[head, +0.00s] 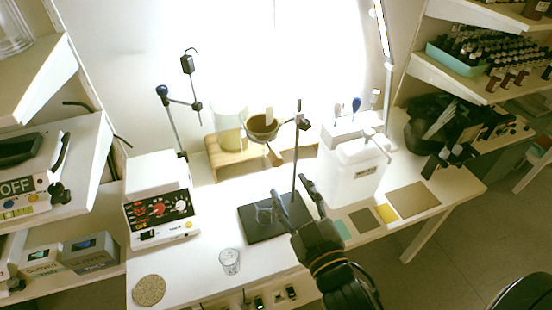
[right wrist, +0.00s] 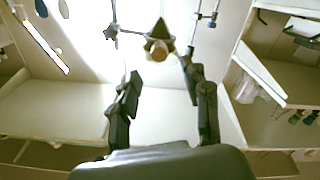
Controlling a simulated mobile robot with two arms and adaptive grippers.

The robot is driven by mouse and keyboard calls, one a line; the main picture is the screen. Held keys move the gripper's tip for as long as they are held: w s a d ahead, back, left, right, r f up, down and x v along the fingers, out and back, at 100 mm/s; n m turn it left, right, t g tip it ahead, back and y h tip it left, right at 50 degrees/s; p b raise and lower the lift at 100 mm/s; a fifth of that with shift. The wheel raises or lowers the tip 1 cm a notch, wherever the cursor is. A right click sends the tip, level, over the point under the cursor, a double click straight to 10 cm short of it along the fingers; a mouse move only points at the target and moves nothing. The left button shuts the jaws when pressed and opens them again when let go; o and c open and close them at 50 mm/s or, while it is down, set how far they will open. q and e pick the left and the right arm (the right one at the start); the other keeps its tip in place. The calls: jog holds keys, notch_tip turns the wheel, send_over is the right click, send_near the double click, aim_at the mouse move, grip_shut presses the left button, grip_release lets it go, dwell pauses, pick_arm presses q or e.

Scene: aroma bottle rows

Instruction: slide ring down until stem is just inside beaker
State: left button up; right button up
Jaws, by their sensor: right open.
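A brown funnel-like bowl (head: 262,127) sits in the ring on the upright rod (head: 297,165) of a stand with a black base plate (head: 250,230). My right gripper (head: 292,190) is open and empty, in front of the rod and below the ring. It also shows open in the right wrist view (right wrist: 161,68). My left gripper is not in view.
A second clear glass (head: 229,262) stands at the front of the table, near a round cork mat (head: 149,290). A large white jug (head: 352,172) stands close behind the gripper at right.

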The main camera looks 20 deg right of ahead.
aim_at(278, 164)
jog(key=w+p, duration=0.2)
jog(key=w, duration=0.7)
jog(key=shift+a+r+p, duration=0.1)
jog(key=shift+r+p, duration=0.05)
jog(key=shift+p, duration=0.2)
jog(key=shift+w, duration=0.5)
grip_shut()
